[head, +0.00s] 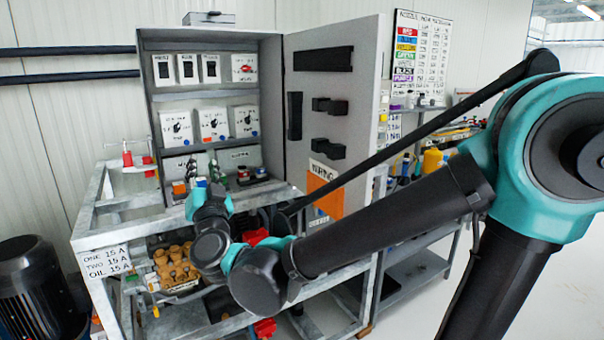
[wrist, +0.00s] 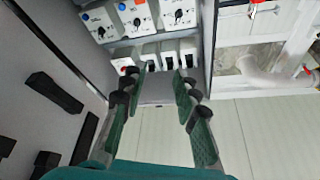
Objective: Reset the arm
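My arm (head: 390,215) reaches from the right across the head view, in front of the electrical cabinet. Its teal wrist end (head: 207,203) is low before the open cabinet (head: 218,96). In the wrist view my gripper (wrist: 165,72) has its two green-padded fingers spread apart, with nothing between them. The cabinet's inside shows beyond the fingers, with a row of white switch boxes (wrist: 170,52) near the tips. I cannot tell whether the tips touch anything.
The open cabinet door (head: 334,120) stands right of the cabinet. A metal frame (head: 88,222) surrounds the space below, with brass-coloured pump parts (head: 175,265) inside. A dark motor (head: 36,290) stands at the lower left. A shelf (head: 415,270) is behind my arm.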

